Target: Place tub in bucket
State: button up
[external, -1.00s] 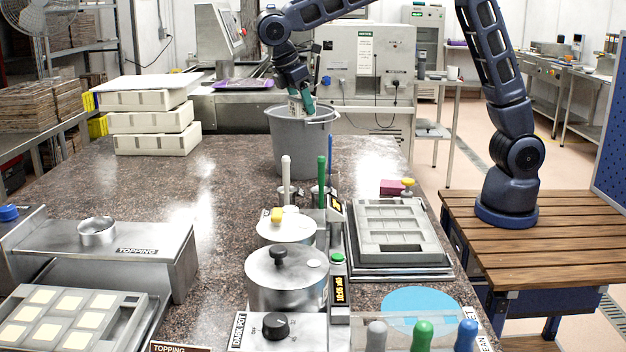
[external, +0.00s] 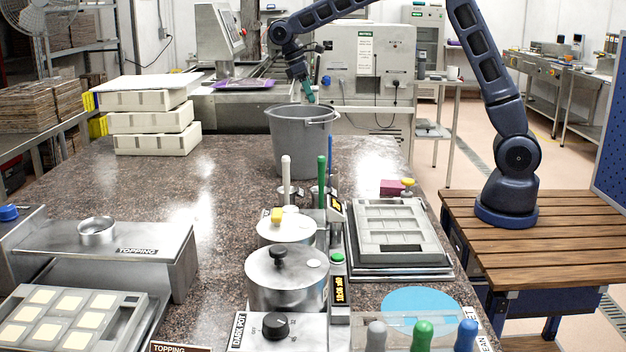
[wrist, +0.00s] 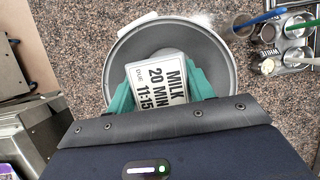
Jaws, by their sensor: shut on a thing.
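The tub (wrist: 158,80) has a pale label reading MILK, 20 MIN, DUE 11:15. In the wrist view it sits between the teal fingers of my gripper (wrist: 160,92), which is shut on it. Behind it is the round mouth of the grey bucket (wrist: 218,55). In the external view my gripper (external: 309,92) is over the mouth of the bucket (external: 300,145), which stands upright at the far part of the counter. I cannot make out the tub in the external view.
White stacked moulds (external: 150,120) stand left of the bucket on the dark speckled counter (external: 190,185). Metal cans with tools (wrist: 268,32) stand beside the bucket. Pots (external: 287,280) and a grey mould tray (external: 398,230) are nearer the front. The counter's middle left is clear.

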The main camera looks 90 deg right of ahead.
notch_tip(320, 180, down, 22)
jog(key=shift+f, duration=0.25)
dwell(0.6)
jog(key=shift+f, duration=0.15)
jog(key=o, duration=1.1)
jog(key=v, duration=1.2)
jog(key=shift+s, duration=0.1)
jog(key=shift+r, duration=0.3)
